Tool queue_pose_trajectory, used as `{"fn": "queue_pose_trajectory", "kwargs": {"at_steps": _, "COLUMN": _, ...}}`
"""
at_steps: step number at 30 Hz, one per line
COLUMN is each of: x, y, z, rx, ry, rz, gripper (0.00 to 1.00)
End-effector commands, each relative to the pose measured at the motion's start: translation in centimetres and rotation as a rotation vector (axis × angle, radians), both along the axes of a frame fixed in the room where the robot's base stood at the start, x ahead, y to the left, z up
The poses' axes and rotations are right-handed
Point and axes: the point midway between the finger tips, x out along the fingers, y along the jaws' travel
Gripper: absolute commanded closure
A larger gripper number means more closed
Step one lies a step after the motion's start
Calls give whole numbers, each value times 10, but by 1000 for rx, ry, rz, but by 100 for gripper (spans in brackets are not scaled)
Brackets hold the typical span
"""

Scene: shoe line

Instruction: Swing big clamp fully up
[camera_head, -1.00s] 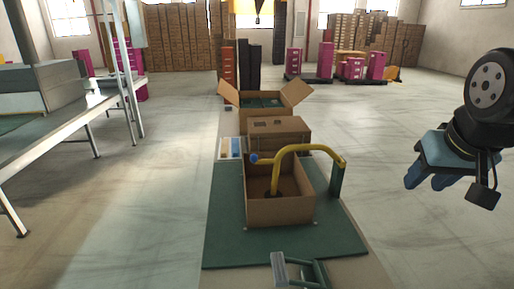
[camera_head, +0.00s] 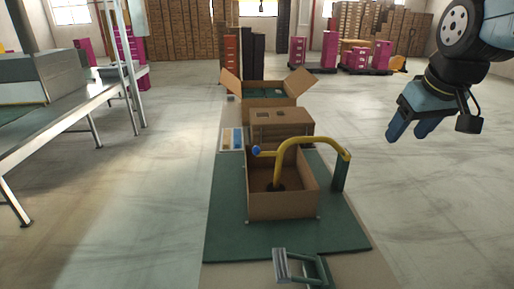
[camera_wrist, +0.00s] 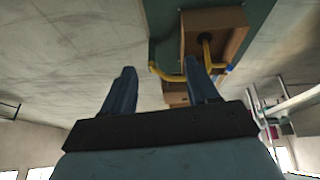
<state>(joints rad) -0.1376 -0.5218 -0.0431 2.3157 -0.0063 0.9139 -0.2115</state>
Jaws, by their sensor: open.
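The big clamp (camera_head: 318,141) is a curved yellow bar on a green post (camera_head: 340,172) at the right of an open cardboard box (camera_head: 283,205). Its blue-tipped end (camera_head: 256,151) points left, and a yellow leg with a dark foot reaches down into the box. My gripper (camera_head: 407,132) is at the right, in the air, apart from the clamp. It is open and empty. In the wrist view the two blue fingers (camera_wrist: 160,80) stand apart, with part of the yellow bar (camera_wrist: 163,73) showing between them and the box beyond.
A closed carton (camera_head: 282,125) and an open carton (camera_head: 264,101) stand behind the box. A green mat (camera_head: 235,230) lies under it. A small grey-green clamp (camera_head: 300,267) is at the front edge. A metal table (camera_head: 50,130) is at left. The floor at right is clear.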

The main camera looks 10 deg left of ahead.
Motion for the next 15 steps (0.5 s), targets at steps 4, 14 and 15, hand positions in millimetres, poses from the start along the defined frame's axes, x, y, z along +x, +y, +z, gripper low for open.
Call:
{"fn": "queue_pose_trajectory", "kwargs": {"at_steps": 4, "x": 48, "y": 25, "z": 8, "rx": -45, "ry": 27, "rz": 151, "gripper": 41}}
{"fn": "queue_pose_trajectory", "kwargs": {"at_steps": 14, "x": 147, "y": 99, "z": 3, "rx": -154, "ry": 69, "rz": 486, "gripper": 41}}
{"fn": "queue_pose_trajectory", "kwargs": {"at_steps": 15, "x": 158, "y": 109, "z": 0, "rx": -168, "ry": 74, "rz": 526, "gripper": 41}}
